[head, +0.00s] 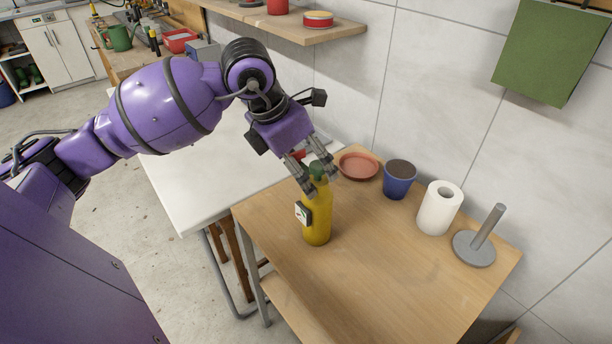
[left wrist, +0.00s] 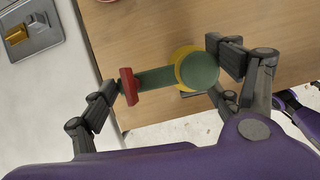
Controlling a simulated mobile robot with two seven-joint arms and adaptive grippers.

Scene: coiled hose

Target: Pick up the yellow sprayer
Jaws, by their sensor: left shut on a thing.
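The yellow sprayer (head: 317,218) stands upright near the left edge of the wooden table, with a small label on its side. Its base looks to be at the tabletop; I cannot tell whether it touches. My left gripper (head: 317,180) comes down from above and is shut on the sprayer's green head. In the left wrist view, the fingers of my left gripper (left wrist: 172,75) close on the head from both ends, one at the red nozzle tip (left wrist: 129,86) and one at the round green cap (left wrist: 199,70). The yellow body (left wrist: 181,66) is mostly hidden under the cap. My right gripper is not in view.
On the wooden table (head: 385,275), a terracotta saucer (head: 358,166), a blue pot (head: 398,182), a paper roll (head: 438,210) and a grey stand (head: 474,250) line the wall side. The table's front is clear. A white table (head: 190,185) adjoins at left; a shelf (head: 290,24) hangs above.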

